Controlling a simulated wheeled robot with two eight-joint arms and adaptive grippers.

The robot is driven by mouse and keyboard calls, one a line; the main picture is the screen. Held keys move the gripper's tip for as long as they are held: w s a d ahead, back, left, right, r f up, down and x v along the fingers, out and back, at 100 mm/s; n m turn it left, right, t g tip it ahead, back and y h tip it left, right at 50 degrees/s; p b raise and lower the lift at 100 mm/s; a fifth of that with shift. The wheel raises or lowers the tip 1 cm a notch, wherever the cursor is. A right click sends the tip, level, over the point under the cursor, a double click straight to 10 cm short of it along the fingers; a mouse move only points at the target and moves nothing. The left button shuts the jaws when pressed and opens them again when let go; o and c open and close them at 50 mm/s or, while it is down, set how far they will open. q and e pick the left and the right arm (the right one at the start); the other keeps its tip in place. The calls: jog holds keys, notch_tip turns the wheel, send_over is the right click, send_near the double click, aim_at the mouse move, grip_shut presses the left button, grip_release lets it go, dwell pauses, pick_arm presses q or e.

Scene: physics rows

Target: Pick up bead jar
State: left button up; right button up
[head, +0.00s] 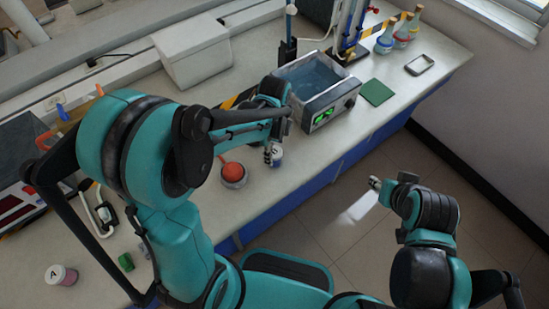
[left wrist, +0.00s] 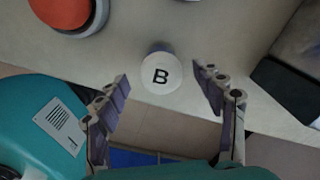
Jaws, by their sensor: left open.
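A small jar (left wrist: 161,74) with a white lid marked B stands near the counter's front edge in the left wrist view. It also shows in the head view (head: 276,153), partly covered by my gripper. My left gripper (head: 268,150) is open, with one finger on each side of the jar and visible gaps in the wrist view. Another jar (head: 61,275), with a lid marked A and pinkish contents, stands at the far left of the counter. I cannot tell which jar holds beads. My right gripper (head: 376,184) is over the floor, its jaws too small to read.
A red dome button (head: 232,171) sits left of jar B. A water bath (head: 316,89) with a green display stands behind it. A green pad (head: 376,92), a phone-like device (head: 419,65) and flasks (head: 406,30) are farther right. A white box (head: 191,52) is at the back.

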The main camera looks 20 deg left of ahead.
aim_at(275, 151)
pick_arm(q)
notch_tip(275, 151, down, 5)
jog(key=shift+d+r+b, duration=0.1)
jog(key=shift+r+b, duration=0.05)
jog(key=shift+b, duration=1.1)
jog(key=shift+w+f, duration=0.1)
jog(key=shift+f, duration=0.3)
jog(key=shift+r, duration=0.1)
jog(key=shift+c, duration=0.9)
jog(key=c, duration=1.2)
